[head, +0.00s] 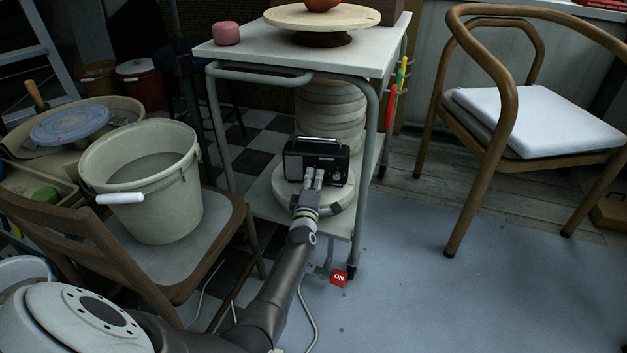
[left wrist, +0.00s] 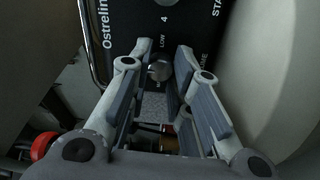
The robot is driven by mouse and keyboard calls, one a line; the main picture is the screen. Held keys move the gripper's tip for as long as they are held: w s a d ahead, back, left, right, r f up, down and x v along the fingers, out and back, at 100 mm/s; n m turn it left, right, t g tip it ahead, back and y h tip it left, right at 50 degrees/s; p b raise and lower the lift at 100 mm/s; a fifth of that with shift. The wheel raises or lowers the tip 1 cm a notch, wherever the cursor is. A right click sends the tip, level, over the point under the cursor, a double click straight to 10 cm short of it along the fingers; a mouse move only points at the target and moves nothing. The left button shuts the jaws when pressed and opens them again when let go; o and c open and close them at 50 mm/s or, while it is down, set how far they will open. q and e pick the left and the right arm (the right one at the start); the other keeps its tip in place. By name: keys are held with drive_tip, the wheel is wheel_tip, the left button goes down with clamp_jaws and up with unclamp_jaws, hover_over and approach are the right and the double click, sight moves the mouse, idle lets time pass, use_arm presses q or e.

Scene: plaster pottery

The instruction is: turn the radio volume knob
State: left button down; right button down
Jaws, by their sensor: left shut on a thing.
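A black radio (head: 310,148) with a top handle stands on the round pale slabs on the lower shelf of the white trolley (head: 235,53). My left gripper (head: 314,174) is at the radio's front, its arm reaching up from the lower left. In the left wrist view the radio's dark lettered face (left wrist: 195,25) fills the top. A round metal knob (left wrist: 159,70) shows between the fingers of my left gripper (left wrist: 157,75), which are shut on it. Lettering including "LOW" is above the knob. My right gripper is in neither view.
A stack of pale round slabs (head: 330,107) stands behind the radio. The trolley's legs frame the shelf on both sides. A wooden chair holding a bucket (head: 150,190) is close to my arm on the left. Another chair (head: 535,120) stands right; the floor below it is clear.

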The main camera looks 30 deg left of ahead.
use_arm(q)
drive_tip(key=shift+s+a, duration=0.1)
drive_tip(key=shift+a, duration=0.05)
idle(0.3)
drive_tip(key=c, duration=1.3)
unclamp_jaws()
drive_tip(key=shift+s+d+f, duration=0.15)
drive_tip(key=shift+s+d, duration=0.2)
drive_tip(key=shift+s, duration=0.1)
drive_tip(key=v, duration=1.1)
drive_tip(key=shift+a, duration=0.1)
